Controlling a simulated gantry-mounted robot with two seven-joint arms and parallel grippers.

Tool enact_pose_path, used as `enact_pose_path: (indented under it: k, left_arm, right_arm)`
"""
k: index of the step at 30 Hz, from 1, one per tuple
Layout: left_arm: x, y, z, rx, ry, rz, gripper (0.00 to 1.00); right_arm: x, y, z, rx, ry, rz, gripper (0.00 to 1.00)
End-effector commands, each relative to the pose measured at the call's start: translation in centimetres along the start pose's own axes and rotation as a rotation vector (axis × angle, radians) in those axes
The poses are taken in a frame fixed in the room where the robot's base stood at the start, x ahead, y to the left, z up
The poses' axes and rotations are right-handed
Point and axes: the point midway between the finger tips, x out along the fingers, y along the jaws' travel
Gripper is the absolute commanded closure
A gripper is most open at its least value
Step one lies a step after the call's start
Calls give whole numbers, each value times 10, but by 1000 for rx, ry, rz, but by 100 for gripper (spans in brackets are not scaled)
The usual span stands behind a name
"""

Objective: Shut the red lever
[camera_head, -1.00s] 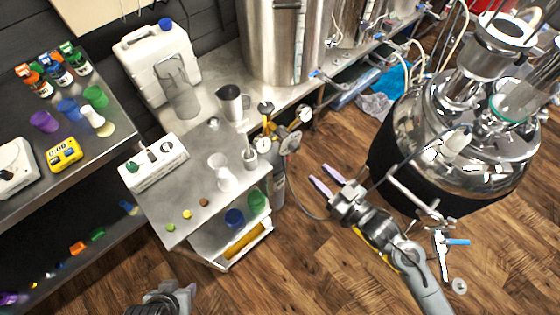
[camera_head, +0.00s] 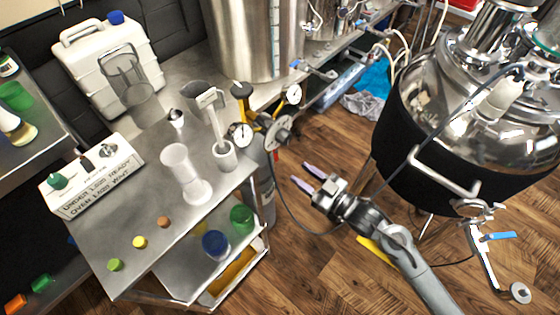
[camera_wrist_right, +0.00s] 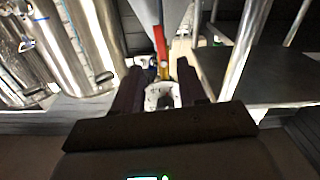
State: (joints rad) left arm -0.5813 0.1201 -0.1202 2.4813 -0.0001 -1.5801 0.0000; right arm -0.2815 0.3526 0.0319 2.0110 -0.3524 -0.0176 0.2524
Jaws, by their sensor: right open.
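In the right wrist view, a red bar (camera_wrist_right: 160,42) that looks like the red lever stands ahead of my fingers, with a yellow part (camera_wrist_right: 164,70) just below it. I cannot tell its exact angle. My right gripper (camera_wrist_right: 160,88) is open, with nothing between its dark fingers. In the head view, my right gripper (camera_head: 308,177) points left toward the gas bottle (camera_head: 266,192), with a gap between them. My left gripper is out of view.
A regulator with gauges (camera_head: 262,125) tops the bottle beside the steel cart (camera_head: 110,215). A hose loops below my right gripper. A large black-jacketed kettle (camera_head: 420,150) stands to the right. A white pole-like vessel (camera_head: 221,140) stands on the cart. Wood floor is open below.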

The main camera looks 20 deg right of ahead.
Motion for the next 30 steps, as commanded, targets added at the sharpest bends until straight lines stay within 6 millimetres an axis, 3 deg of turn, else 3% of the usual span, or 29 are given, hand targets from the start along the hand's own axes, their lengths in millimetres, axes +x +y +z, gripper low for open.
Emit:
enact_pose_path:
  k: [9,15,21,30]
  left_arm:
    - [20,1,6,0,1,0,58]
    - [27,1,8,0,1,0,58]
    - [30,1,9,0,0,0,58]
    - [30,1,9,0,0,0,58]
  right_arm:
    - [52,0,2,-1,3,0,58]
    - [77,0,1,0,2,0,58]
    - [88,0,0,0,0,0,58]
    - [89,0,0,0,0,0,58]
